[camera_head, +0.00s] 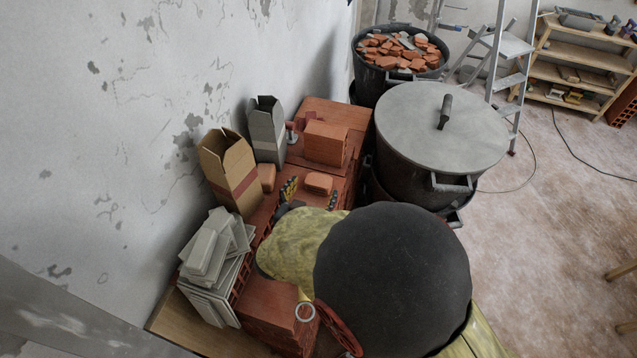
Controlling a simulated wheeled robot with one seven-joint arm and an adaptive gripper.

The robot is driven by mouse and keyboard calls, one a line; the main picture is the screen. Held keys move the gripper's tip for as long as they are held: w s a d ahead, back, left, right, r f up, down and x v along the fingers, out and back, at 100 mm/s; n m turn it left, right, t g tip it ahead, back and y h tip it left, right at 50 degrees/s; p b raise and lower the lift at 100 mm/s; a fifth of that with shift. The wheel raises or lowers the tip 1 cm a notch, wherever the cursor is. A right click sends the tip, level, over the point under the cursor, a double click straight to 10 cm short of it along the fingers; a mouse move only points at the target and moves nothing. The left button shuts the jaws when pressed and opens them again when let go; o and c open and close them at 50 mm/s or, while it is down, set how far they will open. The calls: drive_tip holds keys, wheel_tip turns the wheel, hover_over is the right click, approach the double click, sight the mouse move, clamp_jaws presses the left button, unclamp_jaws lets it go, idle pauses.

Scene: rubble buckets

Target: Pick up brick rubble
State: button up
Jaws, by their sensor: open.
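Broken orange-red brick rubble (403,50) fills the open dark bucket (372,75) at the back. A small rounded brick piece (318,183) lies on the stacked brickwork in the middle. Another small brick piece (266,176) lies to its left, beside the cardboard box. My gripper (311,194) shows as two dark, yellow-marked fingers spread apart. The middle brick piece appears between or just beyond the fingertips; I cannot tell whether they touch it. My arm hides part of the gripper and the brickwork below.
A large lidded pot-like bucket (420,125) stands right of the brickwork. An open cardboard box (230,175), a grey box (267,132) and stacked tiles (213,255) line the wall side. A stepladder (505,50) and shelves (575,75) stand behind. Floor at right is mostly clear.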

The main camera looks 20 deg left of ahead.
sight(317, 184)
drive_tip(key=x, duration=0.5)
drive_tip(key=shift+w+a+f, duration=0.1)
drive_tip(key=c, duration=0.4)
drive_tip(key=c, duration=1)
